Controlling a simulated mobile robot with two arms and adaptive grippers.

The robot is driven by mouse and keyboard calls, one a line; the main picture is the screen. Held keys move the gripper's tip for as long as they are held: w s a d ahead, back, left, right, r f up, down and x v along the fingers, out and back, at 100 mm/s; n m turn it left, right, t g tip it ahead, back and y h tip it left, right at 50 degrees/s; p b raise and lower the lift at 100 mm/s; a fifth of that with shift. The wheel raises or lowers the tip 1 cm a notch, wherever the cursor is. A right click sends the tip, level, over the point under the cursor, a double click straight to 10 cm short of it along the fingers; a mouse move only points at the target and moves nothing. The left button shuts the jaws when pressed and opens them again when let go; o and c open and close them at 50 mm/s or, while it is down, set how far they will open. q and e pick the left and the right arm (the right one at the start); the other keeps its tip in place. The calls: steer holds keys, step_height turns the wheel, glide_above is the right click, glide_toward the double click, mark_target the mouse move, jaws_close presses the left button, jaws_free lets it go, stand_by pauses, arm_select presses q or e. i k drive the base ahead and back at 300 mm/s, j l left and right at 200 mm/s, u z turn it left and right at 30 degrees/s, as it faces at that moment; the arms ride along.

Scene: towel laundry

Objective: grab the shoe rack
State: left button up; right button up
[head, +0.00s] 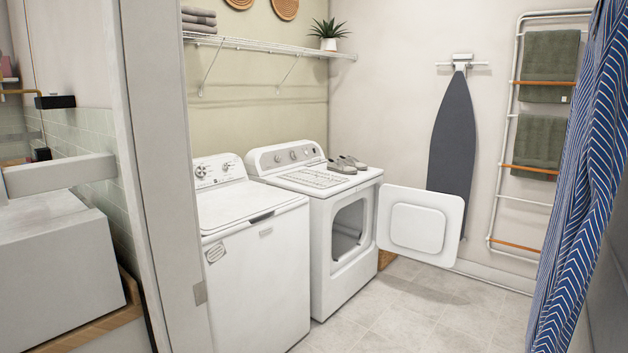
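A flat, pale, grid-like piece (316,178) lies on top of the white dryer (345,192); it looks like a rack, but it is too small to be sure. A pair of grey shoes (347,164) sits on the dryer top, to the right of and behind the grid piece. The dryer's round-cornered door (420,223) stands open to the right, and its drum opening shows. Neither of my grippers is in view.
A washer (254,255) stands left of the dryer. A door frame (170,180) is at left, and a blue striped curtain (585,170) hangs at right. An ironing board (453,140) and a towel ladder (510,130) are behind. Tiled floor (430,310) is clear in front.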

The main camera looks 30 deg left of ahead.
mark_target(312, 173)
steer(key=i+j+u, duration=0.3)
steer(key=i+j, duration=0.25)
steer(key=i+u, duration=0.3)
steer(key=i, duration=1.85)
